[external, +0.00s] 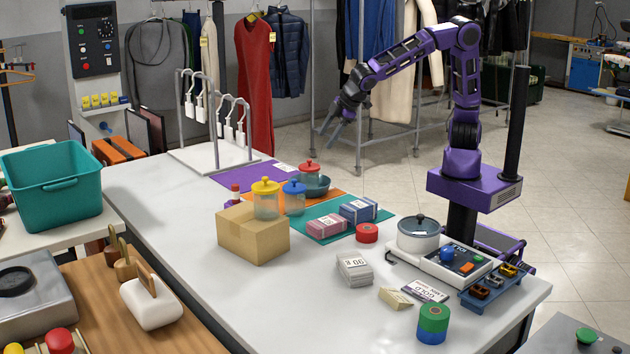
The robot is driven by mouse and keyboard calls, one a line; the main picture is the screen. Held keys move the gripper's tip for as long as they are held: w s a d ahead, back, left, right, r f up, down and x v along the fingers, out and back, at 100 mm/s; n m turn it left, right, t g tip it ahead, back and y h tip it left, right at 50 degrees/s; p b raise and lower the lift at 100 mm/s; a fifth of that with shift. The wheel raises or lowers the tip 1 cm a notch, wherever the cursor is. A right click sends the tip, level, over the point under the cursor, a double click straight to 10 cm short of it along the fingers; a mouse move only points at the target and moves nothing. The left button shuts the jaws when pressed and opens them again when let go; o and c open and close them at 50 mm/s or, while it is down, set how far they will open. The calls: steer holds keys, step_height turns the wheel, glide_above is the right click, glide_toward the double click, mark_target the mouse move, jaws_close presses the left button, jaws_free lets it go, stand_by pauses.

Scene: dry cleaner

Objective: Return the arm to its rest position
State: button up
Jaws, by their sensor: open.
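My purple arm rises from its base at the right edge of the white table (190,215) and reaches out to the left. My gripper (336,131) hangs in the air beyond the table's far edge, pointing down and to the left. Its fingers are apart, and nothing shows between them. It is clear of the jars and mats below.
Lidded jars (266,198), a cardboard box (252,234), folded cloth bundles (358,209) and a pot (418,233) stand on the table. A white hook rack (208,155) is at the far left end. Garment rails (360,110) stand behind my gripper.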

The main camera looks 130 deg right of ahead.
steer(key=s+a+f+n+g+y, duration=0.2)
steer(key=s+a+g+y, duration=0.2)
steer(key=s+a, duration=0.55)
steer(key=s+a+f+n+g+y, duration=0.1)
steer(key=s+a+g+y, duration=0.3)
steer(key=s, duration=1.1)
steer(key=w+a+r+m+t+h+p, duration=0.1)
steer(key=w+a+r+t+p, duration=0.3)
steer(key=a+r+t, duration=0.4)
step_height(320, 180, up, 3)
steer(key=t+h, duration=0.1)
steer(key=t, duration=0.2)
steer(key=shift+w+r, duration=0.15)
steer(key=shift+w, duration=0.15)
steer(key=shift+a, duration=0.1)
